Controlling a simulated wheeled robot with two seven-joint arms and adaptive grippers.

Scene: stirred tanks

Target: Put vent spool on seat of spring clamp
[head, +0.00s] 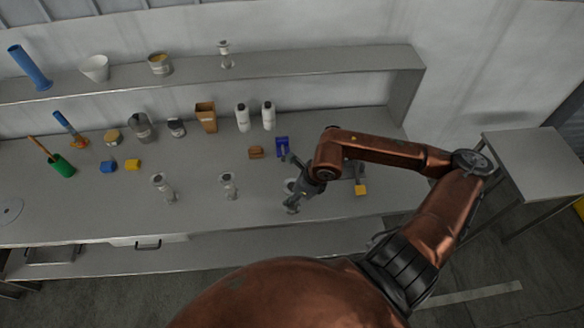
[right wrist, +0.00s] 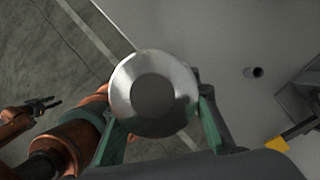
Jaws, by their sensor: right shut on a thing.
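A silver round-flanged spool, which I take as the vent spool (right wrist: 152,92), is between the green-padded fingers of my right gripper (right wrist: 160,118) in the right wrist view. The gripper is shut on it, and the flange faces the camera. In the head view my right gripper (head: 291,183) is over the front right of the bench, with the spool (head: 289,186) partly hidden. A grey fixture with a yellow block (head: 361,189), possibly the spring clamp, stands to the right, partly behind my arm; its yellow part (right wrist: 277,145) shows in the right wrist view. My left gripper (right wrist: 45,104) looks open and empty.
Two similar silver spools (head: 228,186) (head: 164,188) stand left of my right gripper on the bench (head: 110,208). A blue holder (head: 282,146) and brown block (head: 256,152) are behind. A short dark tube (right wrist: 253,72) stands on the bench. Bottles and cups line the back.

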